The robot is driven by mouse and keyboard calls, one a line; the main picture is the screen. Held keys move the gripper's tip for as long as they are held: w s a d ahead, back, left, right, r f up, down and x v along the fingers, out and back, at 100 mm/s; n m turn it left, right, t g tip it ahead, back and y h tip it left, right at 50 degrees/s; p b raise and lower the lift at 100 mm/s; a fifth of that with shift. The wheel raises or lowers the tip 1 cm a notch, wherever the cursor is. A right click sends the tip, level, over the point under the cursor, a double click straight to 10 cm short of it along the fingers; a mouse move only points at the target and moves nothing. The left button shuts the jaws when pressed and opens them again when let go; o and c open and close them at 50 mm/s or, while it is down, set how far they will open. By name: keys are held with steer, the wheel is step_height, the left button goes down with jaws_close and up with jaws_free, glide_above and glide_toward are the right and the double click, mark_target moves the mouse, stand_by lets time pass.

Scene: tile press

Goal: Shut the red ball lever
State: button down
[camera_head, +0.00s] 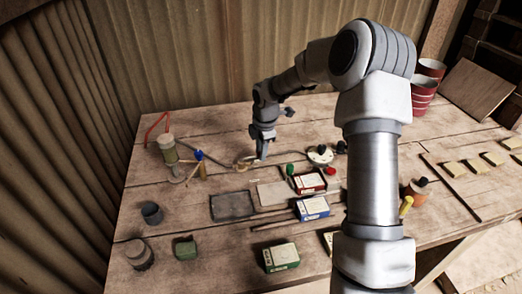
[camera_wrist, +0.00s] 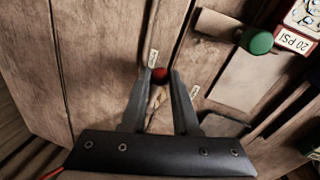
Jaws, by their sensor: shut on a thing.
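The red ball (camera_wrist: 160,75) of the lever sits between the two fingertips of my gripper (camera_wrist: 162,73) in the wrist view. The fingers are closed onto the ball from both sides. The lever's arm is mostly hidden. Two small white tags lie close by, one beyond the ball (camera_wrist: 153,58) and one to its right (camera_wrist: 194,92); their text is too small to read. In the head view my gripper (camera_head: 262,156) points down at the table's middle, and the held ball cannot be made out there.
On the table (camera_head: 185,225) are small boxes (camera_head: 281,258), a dark flat plate (camera_head: 232,206), dark cups (camera_head: 151,213) and a post with a blue knob (camera_head: 198,155). Red pots (camera_head: 424,92) stand at the back right.

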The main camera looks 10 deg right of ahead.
steer(key=shift+s, duration=0.1)
stand_by(0.8)
steer(key=m, duration=0.1)
steer(key=s+m+b, duration=0.1)
steer(key=m, duration=0.1)
steer(key=s+m+b, duration=0.1)
steer(key=shift+s+a+h, duration=0.1)
steer(key=shift+a+h, duration=0.2)
steer(key=shift+h, duration=0.1)
steer(key=m, duration=0.1)
steer(key=s+a+m+b, duration=0.1)
steer(key=m, duration=0.1)
steer(key=s+m, duration=0.1)
steer(key=shift+a+m+h, duration=0.3)
steer(key=shift+m+h, duration=0.1)
steer(key=a+m, duration=0.1)
steer(key=m, duration=0.1)
steer(key=s+a+m+g+b, duration=0.1)
steer(key=m, duration=0.1)
steer(key=shift+s+a+m+h, duration=0.1)
steer(key=shift+m+h, duration=0.2)
steer(key=shift+s+a+m+g, duration=0.15)
steer(key=shift+a+m, duration=0.25)
steer(key=shift+m, duration=0.35)
steer(key=shift+w+a+m+g, duration=0.1)
steer(key=shift+a+m, duration=0.3)
steer(key=shift+m, duration=0.4)
steer(key=shift+s+a+m+g, duration=0.15)
steer(key=shift+a+m, duration=0.25)
steer(key=shift+m, duration=0.35)
